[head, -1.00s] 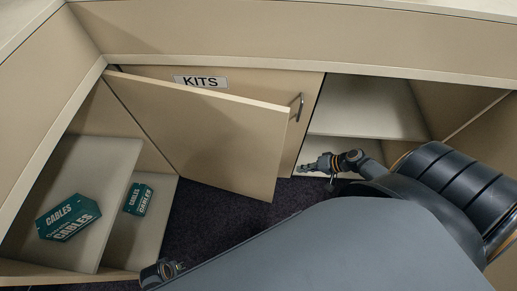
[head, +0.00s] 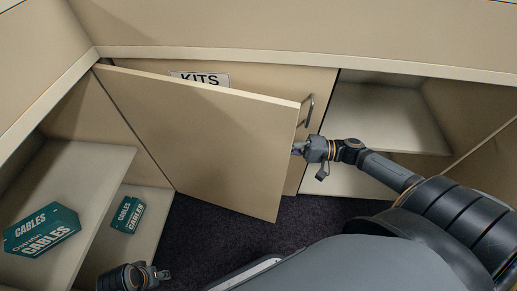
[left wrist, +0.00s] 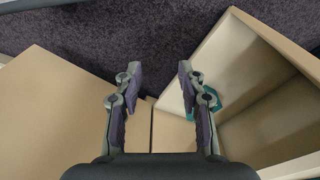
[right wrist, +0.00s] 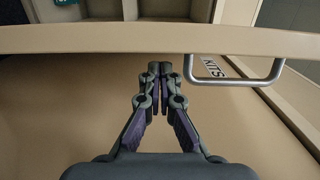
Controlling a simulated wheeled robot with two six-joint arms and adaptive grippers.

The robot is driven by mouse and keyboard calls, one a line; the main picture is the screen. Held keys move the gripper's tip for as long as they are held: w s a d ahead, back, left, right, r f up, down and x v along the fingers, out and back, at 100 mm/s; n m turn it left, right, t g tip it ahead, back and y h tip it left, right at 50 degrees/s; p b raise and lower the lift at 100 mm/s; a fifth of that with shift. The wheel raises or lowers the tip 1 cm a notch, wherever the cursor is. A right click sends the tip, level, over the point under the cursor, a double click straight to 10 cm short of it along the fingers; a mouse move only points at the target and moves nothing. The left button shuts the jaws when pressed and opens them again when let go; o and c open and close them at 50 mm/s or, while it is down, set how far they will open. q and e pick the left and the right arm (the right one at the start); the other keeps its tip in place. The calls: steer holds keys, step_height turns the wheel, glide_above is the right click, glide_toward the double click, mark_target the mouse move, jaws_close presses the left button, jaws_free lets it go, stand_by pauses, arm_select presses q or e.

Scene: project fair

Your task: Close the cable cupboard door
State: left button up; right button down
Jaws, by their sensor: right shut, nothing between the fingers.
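The cable cupboard door (head: 210,140) stands wide open, swung across in front of the KITS door (head: 250,84). A metal handle (head: 308,109) shows beside its free edge; it also shows in the right wrist view (right wrist: 240,80). My right gripper (head: 298,149) is shut and empty at the door's free edge, its tips partly hidden behind that edge. In the right wrist view its fingertips (right wrist: 160,70) are just below the pale edge strip, left of the handle. I cannot tell whether they touch. My left gripper (left wrist: 157,75) is open and empty, low at the bottom left in the head view (head: 158,275).
The open cable cupboard has a shelf (head: 85,160) with a large green CABLES box (head: 40,230) and a smaller one (head: 127,214) lower down. An open compartment (head: 385,115) is at right. Dark carpet (head: 215,240) is clear below the door.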

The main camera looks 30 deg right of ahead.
arm_select(q)
steer(key=d+b, duration=0.1)
steer(key=t+b, duration=0.1)
steer(key=b, duration=0.1)
steer(key=shift+w+d+f+h, duration=0.15)
steer(key=shift+d+f+h, duration=0.05)
steer(key=shift+d+h, duration=0.2)
arm_select(e)
steer(key=x, duration=0.6)
steer(key=shift+a, duration=0.1)
